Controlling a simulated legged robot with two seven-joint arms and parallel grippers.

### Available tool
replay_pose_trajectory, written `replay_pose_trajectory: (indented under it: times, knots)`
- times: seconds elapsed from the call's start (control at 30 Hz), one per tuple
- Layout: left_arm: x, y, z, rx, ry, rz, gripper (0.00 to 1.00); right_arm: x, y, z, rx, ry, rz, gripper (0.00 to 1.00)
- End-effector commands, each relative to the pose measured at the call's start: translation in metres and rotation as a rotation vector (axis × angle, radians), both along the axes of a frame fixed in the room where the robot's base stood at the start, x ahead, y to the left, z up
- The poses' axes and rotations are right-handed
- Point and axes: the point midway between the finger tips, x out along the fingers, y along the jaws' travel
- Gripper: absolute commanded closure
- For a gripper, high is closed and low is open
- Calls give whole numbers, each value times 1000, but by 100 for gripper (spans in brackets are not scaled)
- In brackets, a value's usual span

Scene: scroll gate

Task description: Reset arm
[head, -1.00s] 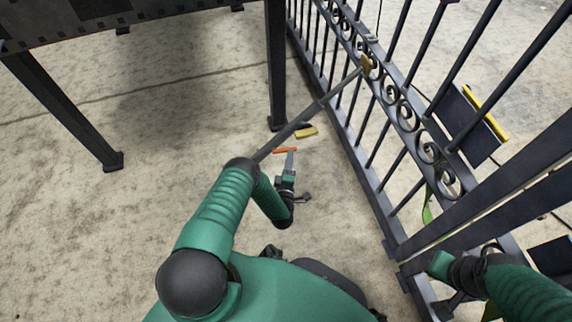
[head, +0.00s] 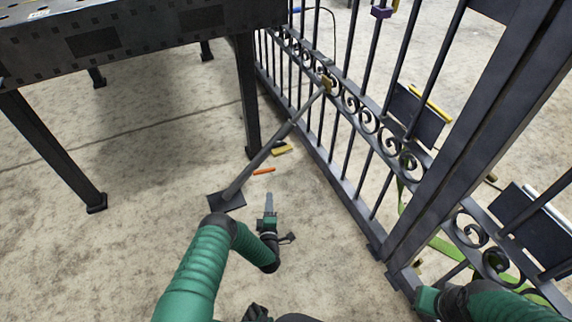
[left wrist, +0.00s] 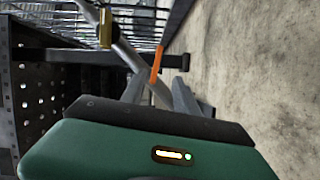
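My left gripper (head: 268,203) points away from me, low over the concrete floor. In the left wrist view its two fingers (left wrist: 157,95) stand apart with nothing between them; an orange strip (left wrist: 156,62) shows beyond. The same orange strip (head: 264,171) lies on the floor in the head view. My right arm (head: 490,303) comes in at the lower right beside the gate. Its green end part (head: 427,301) is close to the gate's lower frame; no fingers show, and I cannot tell whether it touches.
A black scrollwork gate (head: 375,120) runs along the right. A slanted brace (head: 265,153) joins it to a floor plate (head: 227,202). A dark perforated table (head: 130,32) stands at upper left. The floor at left is clear.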

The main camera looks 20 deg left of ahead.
Motion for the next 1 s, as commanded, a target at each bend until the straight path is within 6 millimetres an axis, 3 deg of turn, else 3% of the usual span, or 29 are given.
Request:
replay_pose_trajectory:
  times: [0.17, 0.27, 0.33, 0.47, 0.57, 0.7, 0.8, 1.0]
  knots:
    - [13, -7, 16, 19, 29, -42, 64, 0, 0, 5, 0, 0, 0, 100]
    - [43, -30, 54, 81, 130, -167, 64, 0, 0, 17, 0, 0, 0, 100]
    - [62, -55, 90, 160, 244, -293, 64, 0, 0, 28, 0, 0, 0, 100]
    - [63, -97, 157, 357, 479, -532, 64, 0, 0, 46, 0, 0, 0, 100]
    - [38, -117, 208, 514, 656, -689, 64, 0, 0, 60, 0, 0, 0, 100]
    - [-29, -128, 275, 710, 893, -879, 64, 0, 0, 78, 0, 0, 0, 100]
    - [-85, -129, 312, 805, 1032, -992, 64, 0, 0, 88, 0, 0, 0, 100]
    - [-188, -128, 361, 902, 1220, -1176, 64, 0, 0, 104, 0, 0, 0, 100]
